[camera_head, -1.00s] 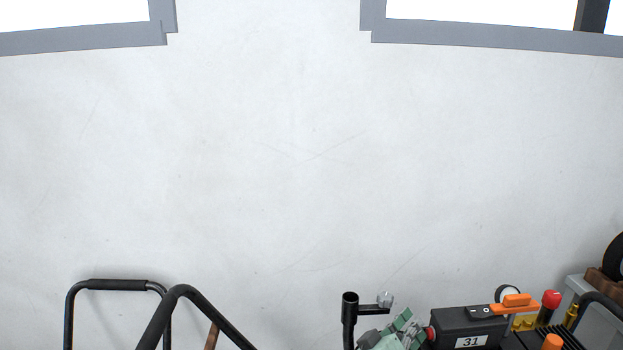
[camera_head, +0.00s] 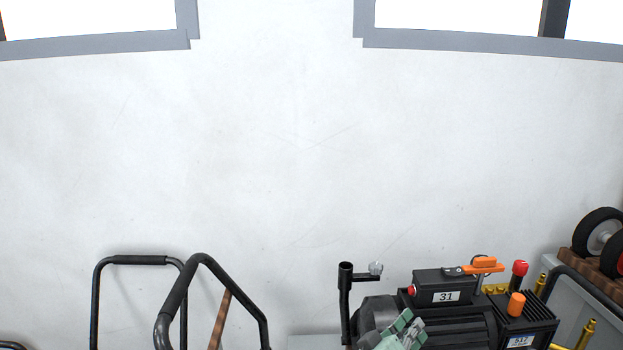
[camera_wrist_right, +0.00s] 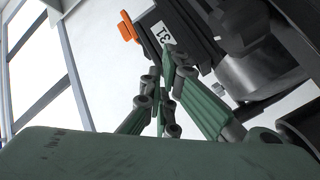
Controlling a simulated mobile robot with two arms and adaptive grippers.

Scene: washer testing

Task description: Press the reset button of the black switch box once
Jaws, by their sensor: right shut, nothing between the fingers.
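The black switch box (camera_head: 432,287), labelled 31, sits on top of the dark machine. My right gripper (camera_head: 410,321), green, is shut and empty. In the head view it is below the red button, with a visible gap between them. In the right wrist view the closed fingertips (camera_wrist_right: 169,52) appear just below the box's 31 label (camera_wrist_right: 162,33); the red button does not show there. My left gripper is not in view.
A black crank post (camera_head: 345,295) stands left of the box. Black tube handles (camera_head: 180,290) are at lower left. A red knob (camera_head: 520,268), an orange cap (camera_head: 516,303) and wheels (camera_head: 598,235) are to the right.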

